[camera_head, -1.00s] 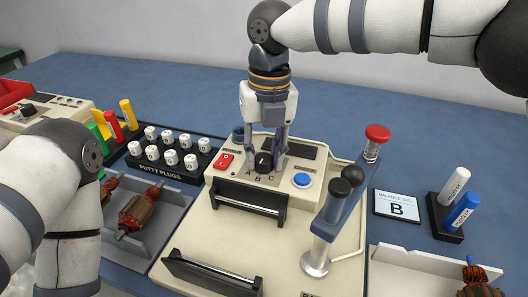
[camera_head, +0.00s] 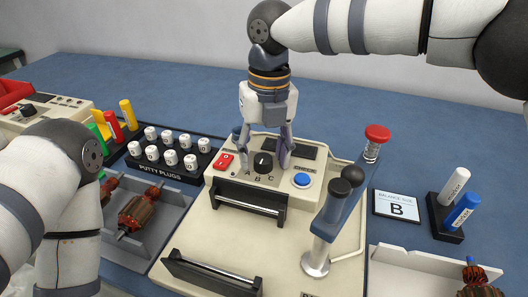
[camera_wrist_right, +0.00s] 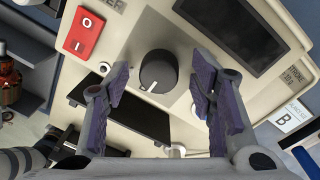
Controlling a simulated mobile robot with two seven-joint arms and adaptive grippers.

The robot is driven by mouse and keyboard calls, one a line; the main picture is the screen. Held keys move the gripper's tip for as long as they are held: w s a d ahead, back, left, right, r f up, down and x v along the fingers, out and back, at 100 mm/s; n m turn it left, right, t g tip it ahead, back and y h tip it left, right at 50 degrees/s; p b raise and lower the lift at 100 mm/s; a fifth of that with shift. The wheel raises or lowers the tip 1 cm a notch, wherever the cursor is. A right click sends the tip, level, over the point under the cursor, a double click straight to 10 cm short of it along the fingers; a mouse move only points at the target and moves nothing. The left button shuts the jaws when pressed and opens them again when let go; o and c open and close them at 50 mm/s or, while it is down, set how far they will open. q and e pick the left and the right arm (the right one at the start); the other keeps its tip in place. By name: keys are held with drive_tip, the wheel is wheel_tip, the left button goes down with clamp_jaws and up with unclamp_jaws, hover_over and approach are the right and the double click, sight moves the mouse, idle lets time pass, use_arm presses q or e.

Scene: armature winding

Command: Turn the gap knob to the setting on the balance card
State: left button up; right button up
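The gap knob (camera_head: 263,162) is black and round, on the cream machine's panel, with the letters A, B and C along its front side. It also shows in the wrist view (camera_wrist_right: 158,71), where a white mark points toward the lower left; the letters are not visible there, and I cannot tell the exact setting. The balance card (camera_head: 396,206) reads B and lies right of the machine. My right gripper (camera_head: 264,157) points down over the knob, fingers open on either side with gaps between them and it. My left gripper is out of view; only its arm shows.
A red switch (camera_head: 223,161) is left of the knob and a blue button (camera_head: 302,180) right of it. A dark screen (camera_head: 290,146) lies behind. A black handle (camera_head: 250,204) is in front.

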sight(267, 157)
drive_tip(key=shift+r, duration=0.1)
wheel_tip(267, 157, up, 12)
drive_tip(key=shift+d, duration=0.3)
